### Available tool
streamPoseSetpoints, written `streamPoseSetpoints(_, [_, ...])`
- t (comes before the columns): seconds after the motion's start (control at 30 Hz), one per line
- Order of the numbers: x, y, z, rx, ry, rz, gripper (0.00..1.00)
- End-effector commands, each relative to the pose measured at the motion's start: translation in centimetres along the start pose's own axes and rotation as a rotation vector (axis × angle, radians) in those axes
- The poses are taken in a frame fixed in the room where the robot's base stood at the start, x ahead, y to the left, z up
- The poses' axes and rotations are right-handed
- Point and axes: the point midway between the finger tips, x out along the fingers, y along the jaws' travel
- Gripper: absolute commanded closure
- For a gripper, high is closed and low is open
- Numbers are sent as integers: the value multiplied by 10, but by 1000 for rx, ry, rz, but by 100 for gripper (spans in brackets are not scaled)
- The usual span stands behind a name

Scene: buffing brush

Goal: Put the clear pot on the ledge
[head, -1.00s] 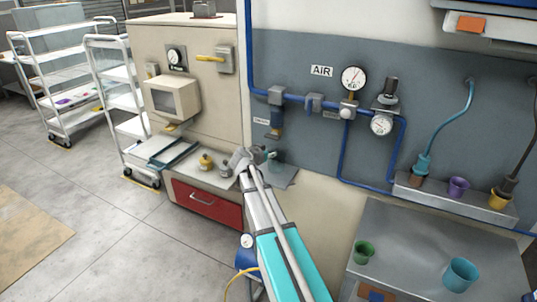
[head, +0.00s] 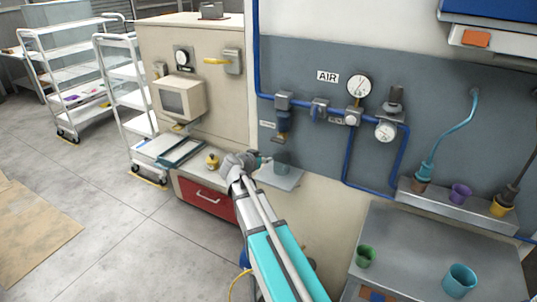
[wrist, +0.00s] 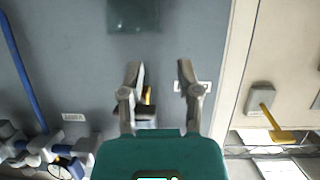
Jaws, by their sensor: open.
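A dark, see-through pot, seemingly the clear pot (head: 282,162), stands upright on a small grey ledge (head: 284,180) fixed to the wall panel, below the blue pipe fitting. My gripper (head: 259,161) is just left of the pot in the head view and looks apart from it. In the wrist view a dark green see-through shape, likely the same pot (wrist: 133,15), is at the top edge, beyond the fingers. My gripper (wrist: 160,75) is open there with nothing between its fingertips.
Blue pipes and gauges (head: 358,88) are on the wall. A longer grey ledge (head: 460,211) at the right holds brown, purple and yellow cups. Below it, a grey bench (head: 410,250) holds green and teal cups. A yellow-topped item (head: 212,161) stands left of my gripper.

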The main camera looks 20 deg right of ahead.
Motion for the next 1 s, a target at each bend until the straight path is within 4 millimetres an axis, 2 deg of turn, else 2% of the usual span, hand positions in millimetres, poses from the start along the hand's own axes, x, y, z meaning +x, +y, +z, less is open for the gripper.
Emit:
streamPoseSetpoints(0.1, [-17, 1, -2, 0, 0, -2, 56])
streamPoseSetpoints(0.3, [-29, 0, 0, 0, 0, 0, 56])
streamPoseSetpoints(1.0, [-31, 1, 1, -1, -3, 1, 56])
